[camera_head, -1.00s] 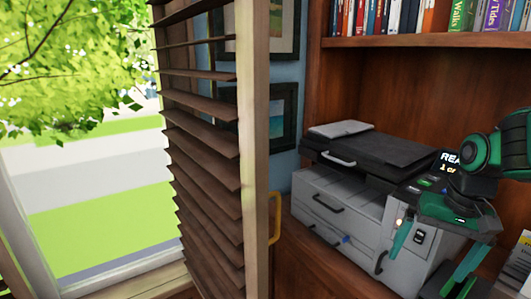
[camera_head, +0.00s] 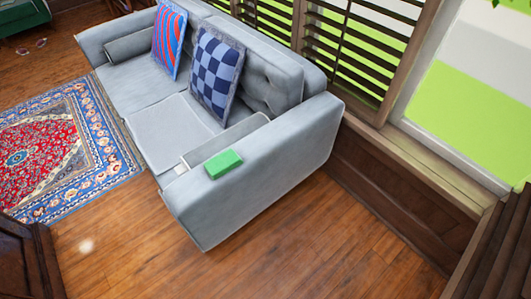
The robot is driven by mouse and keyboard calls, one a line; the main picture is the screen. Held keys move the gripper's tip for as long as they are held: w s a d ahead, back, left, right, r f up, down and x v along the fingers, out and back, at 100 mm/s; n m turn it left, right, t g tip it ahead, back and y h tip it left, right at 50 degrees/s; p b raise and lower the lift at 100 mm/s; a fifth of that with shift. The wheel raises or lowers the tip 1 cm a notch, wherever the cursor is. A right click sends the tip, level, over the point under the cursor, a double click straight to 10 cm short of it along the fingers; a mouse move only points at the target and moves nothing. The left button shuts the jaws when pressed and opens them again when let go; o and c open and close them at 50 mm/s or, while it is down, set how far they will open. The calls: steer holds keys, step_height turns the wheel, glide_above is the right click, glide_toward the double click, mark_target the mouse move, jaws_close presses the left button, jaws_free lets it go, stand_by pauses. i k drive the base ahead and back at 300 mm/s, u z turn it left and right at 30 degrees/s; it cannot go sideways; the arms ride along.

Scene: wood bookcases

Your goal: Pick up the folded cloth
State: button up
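A small green block-shaped bundle (camera_head: 223,164), which looks like the folded cloth, lies flat on the near armrest of the grey sofa (camera_head: 265,175). Nothing covers it. My gripper is not in view now, so its place relative to the cloth does not show.
A checked pillow (camera_head: 215,75) and a striped pillow (camera_head: 169,38) lean on the sofa. A patterned rug (camera_head: 60,150) lies in front of it. Bare wood floor (camera_head: 250,265) is free on the near side. A window with slatted shutters (camera_head: 345,45) is behind.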

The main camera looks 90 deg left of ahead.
mark_target(226, 162)
steer(key=z, duration=0.2)
steer(key=k, duration=0.45)
steer(key=u, duration=2.9)
